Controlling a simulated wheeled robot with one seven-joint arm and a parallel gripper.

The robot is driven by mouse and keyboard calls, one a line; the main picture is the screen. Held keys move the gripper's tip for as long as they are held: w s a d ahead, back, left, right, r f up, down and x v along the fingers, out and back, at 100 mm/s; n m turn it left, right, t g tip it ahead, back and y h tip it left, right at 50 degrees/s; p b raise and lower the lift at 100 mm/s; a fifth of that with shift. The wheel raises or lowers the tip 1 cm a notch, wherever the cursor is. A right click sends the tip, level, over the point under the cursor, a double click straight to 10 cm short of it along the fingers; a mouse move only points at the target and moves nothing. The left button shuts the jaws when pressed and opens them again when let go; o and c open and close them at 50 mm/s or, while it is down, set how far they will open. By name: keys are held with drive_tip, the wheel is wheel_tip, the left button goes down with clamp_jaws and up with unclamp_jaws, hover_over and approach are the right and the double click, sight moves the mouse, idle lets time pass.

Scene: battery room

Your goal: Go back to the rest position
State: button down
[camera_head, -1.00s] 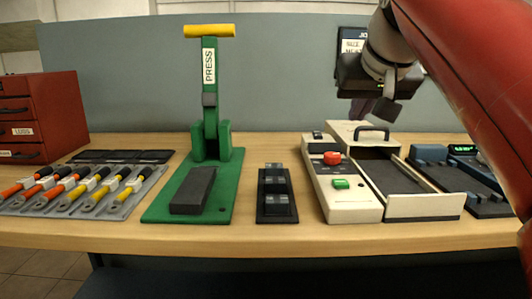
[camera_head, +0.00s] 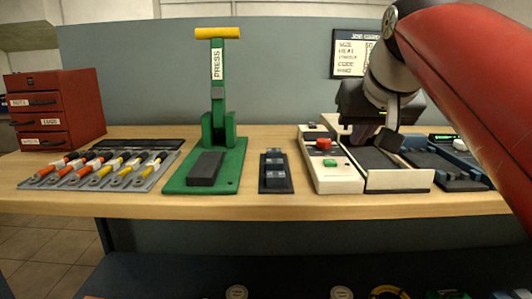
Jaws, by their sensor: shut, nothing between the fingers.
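My gripper (camera_head: 388,138) hangs at the end of my red and grey arm, on the right of the head view. It is shut and empty, over the cream tester with a drawer (camera_head: 400,180). The fingertips are small and partly dark against the drawer, so I cannot tell how far above it they are. My arm hides part of the tester's back.
On the bench (camera_head: 250,207) stand a red drawer cabinet (camera_head: 55,108), a rack of orange and yellow tools (camera_head: 100,170), a green press (camera_head: 218,150), a black block holder (camera_head: 276,172) and a blue-grey device (camera_head: 445,165). A job card (camera_head: 352,55) hangs behind. A lower shelf (camera_head: 180,275) holds several items.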

drive_tip(key=s+f+g, duration=0.1)
drive_tip(key=s+f, duration=0.4)
drive_tip(key=f, duration=0.5)
drive_tip(key=s+f+g, duration=0.1)
drive_tip(key=s+f, duration=0.5)
drive_tip(key=f, duration=0.4)
drive_tip(key=s+f, duration=0.5)
drive_tip(key=f, duration=0.5)
drive_tip(key=shift+s+a+g, duration=0.15)
drive_tip(key=shift+s+g, duration=0.15)
drive_tip(key=shift+g, duration=0.1)
drive_tip(key=c, duration=2.2)
unclamp_jaws()
drive_tip(key=shift+f, duration=0.1)
